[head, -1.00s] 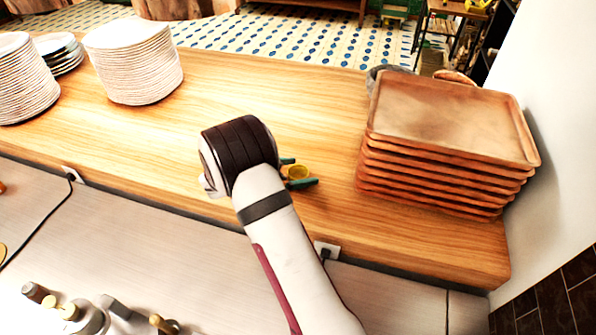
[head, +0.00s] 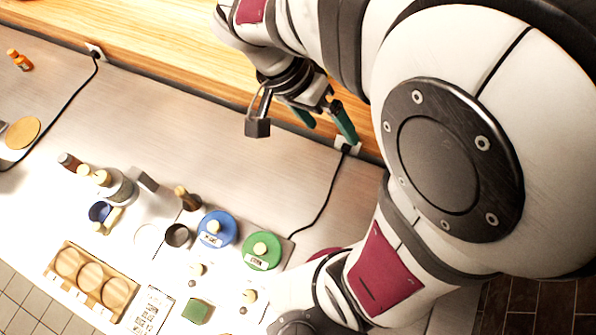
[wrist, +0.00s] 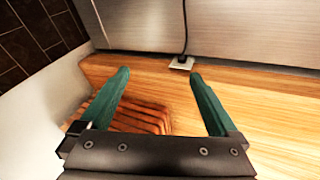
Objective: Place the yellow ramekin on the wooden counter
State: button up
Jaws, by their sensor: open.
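The wooden counter (head: 150,40) runs across the top of the head view; its bare surface also fills much of the wrist view (wrist: 270,105). My gripper (head: 326,126) has two green fingers spread apart. In the wrist view the gripper (wrist: 160,75) is open, with nothing between its fingers. It is over the counter near its edge with the metal worktop. I cannot see the yellow ramekin in either current view. My arm covers much of the counter's right part in the head view.
A stack of brown trays (wrist: 135,112) shows between and below the fingers. The metal worktop (head: 200,120) holds a blue-lidded canister (head: 216,229), a green-lidded canister (head: 262,250) and a wooden holder (head: 92,281). A socket (wrist: 182,63) with a black cord sits at the counter edge.

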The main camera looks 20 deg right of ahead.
jog(key=s+a+n+t+y, duration=0.1)
jog(key=s+a+n+y, duration=0.4)
jog(key=s+a, duration=0.4)
jog(key=shift+s+n+t+y, duration=0.3)
jog(key=shift+s+t+y, duration=0.1)
jog(key=shift+s+y, duration=0.6)
jog(key=shift+o, duration=0.3)
jog(key=shift+s, duration=0.1)
